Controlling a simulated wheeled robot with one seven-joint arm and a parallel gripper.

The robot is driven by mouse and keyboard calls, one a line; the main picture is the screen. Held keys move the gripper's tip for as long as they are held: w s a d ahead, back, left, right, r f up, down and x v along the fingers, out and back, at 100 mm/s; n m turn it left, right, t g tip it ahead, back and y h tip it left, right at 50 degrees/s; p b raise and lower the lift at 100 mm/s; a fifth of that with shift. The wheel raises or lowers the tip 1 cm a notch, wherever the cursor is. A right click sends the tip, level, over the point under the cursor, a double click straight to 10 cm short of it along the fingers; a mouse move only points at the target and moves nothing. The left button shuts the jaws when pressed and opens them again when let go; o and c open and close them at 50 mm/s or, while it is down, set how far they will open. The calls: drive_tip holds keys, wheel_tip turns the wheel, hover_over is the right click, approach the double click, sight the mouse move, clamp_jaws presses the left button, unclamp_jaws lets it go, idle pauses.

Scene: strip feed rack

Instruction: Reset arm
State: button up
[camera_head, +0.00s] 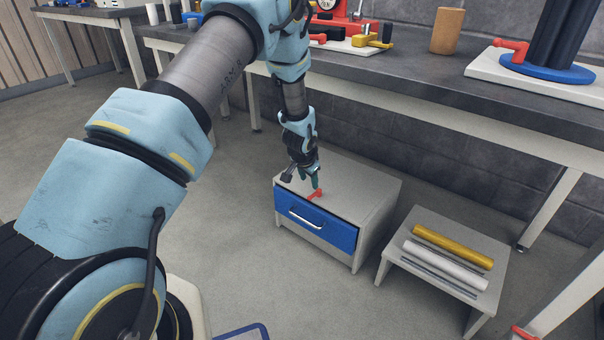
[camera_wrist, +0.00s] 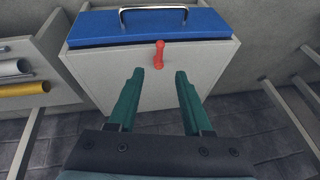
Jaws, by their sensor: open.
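My gripper (camera_head: 312,178) reaches down over a small grey cabinet (camera_head: 376,193) on the floor. In the wrist view my gripper (camera_wrist: 158,76) shows two green fingers spread apart with nothing between them. A small red handle-shaped piece (camera_head: 315,195) lies on the cabinet top near the fingertips. In the wrist view the red piece (camera_wrist: 158,54) lies just beyond the fingertips, apart from them. The cabinet has a blue drawer front (camera_head: 338,233) with a metal handle, and the drawer looks shut.
A low grey stand (camera_head: 411,258) right of the cabinet holds a yellow roll (camera_head: 452,246) and a white roll (camera_head: 450,266). Behind the cabinet runs a long workbench (camera_head: 420,78) with a brown cylinder (camera_head: 447,30) and red-handled fixtures. Open floor lies left of the cabinet.

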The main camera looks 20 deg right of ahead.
drive_tip(key=shift+a, duration=0.1)
drive_tip(key=s+a+r+n+y, duration=0.1)
drive_tip(key=a+r+n, duration=0.2)
drive_tip(key=a+r, duration=0.65)
drive_tip(key=a+r+n+y, duration=0.1)
drive_tip(key=a+r+n, duration=0.35)
drive_tip(key=a, duration=0.75)
drive_tip(key=s+a+r+n+g, duration=0.1)
drive_tip(key=s+a+r+n, duration=0.1)
drive_tip(key=s+a+r, duration=0.45)
drive_tip(key=s+a+r+n+g, duration=0.1)
drive_tip(key=s+a+r+n, duration=0.25)
drive_tip(key=s+a, duration=0.65)
wheel_tip(320, 180, up, 27)
drive_tip(key=m+p, duration=0.1)
drive_tip(key=p, duration=2.6)
drive_tip(key=shift+d+r+y, duration=0.15)
drive_tip(key=shift+y, duration=0.25)
drive_tip(key=shift+s, duration=0.1)
